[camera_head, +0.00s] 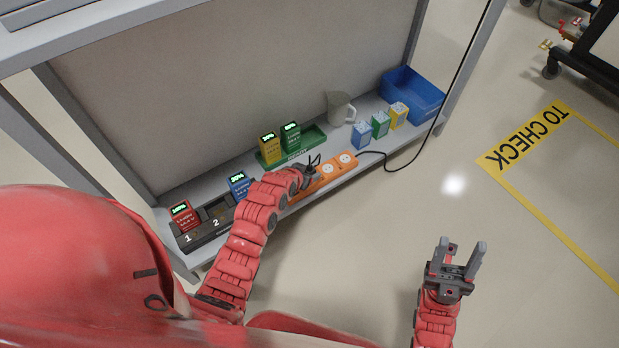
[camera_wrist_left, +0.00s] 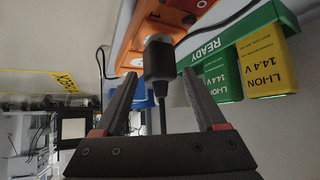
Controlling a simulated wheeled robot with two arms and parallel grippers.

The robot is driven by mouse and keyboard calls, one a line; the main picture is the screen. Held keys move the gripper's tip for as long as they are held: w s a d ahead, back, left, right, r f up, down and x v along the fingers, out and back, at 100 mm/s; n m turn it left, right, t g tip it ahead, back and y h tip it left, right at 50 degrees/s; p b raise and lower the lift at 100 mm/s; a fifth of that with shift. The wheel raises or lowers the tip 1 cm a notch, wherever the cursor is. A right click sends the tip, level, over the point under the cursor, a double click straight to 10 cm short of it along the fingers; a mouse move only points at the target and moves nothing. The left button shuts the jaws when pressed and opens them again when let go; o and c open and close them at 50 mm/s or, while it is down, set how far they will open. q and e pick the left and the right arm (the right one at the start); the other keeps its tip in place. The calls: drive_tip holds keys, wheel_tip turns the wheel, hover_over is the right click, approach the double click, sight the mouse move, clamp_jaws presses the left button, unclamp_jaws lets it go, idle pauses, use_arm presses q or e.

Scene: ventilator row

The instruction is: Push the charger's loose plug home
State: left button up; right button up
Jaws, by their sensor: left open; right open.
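The loose black plug (camera_wrist_left: 158,62) stands at a socket of the orange power strip (camera_wrist_left: 132,48), its cord trailing back toward my left gripper. I cannot tell how deep it sits. My left gripper (camera_wrist_left: 159,76) is open, with one finger on each side of the plug and a gap to both. In the head view the left gripper (camera_head: 306,174) is over the near end of the strip (camera_head: 330,172) and hides the plug. The black charger (camera_head: 208,229) is at the shelf's left end. My right gripper (camera_head: 460,257) is open and empty above the floor.
A green READY tray (camera_head: 312,141) with a yellow and a green battery stands behind the strip. The charger bears red and blue batteries. A pitcher (camera_head: 340,108), several small boxes and a blue bin (camera_head: 414,94) stand right. A black cord runs off the strip's right end.

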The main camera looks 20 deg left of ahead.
use_arm(q)
drive_tip(key=shift+w+f, duration=0.3)
drive_tip(key=shift+w, duration=0.15)
drive_tip(key=shift+d+r, duration=0.1)
clamp_jaws()
idle(0.5)
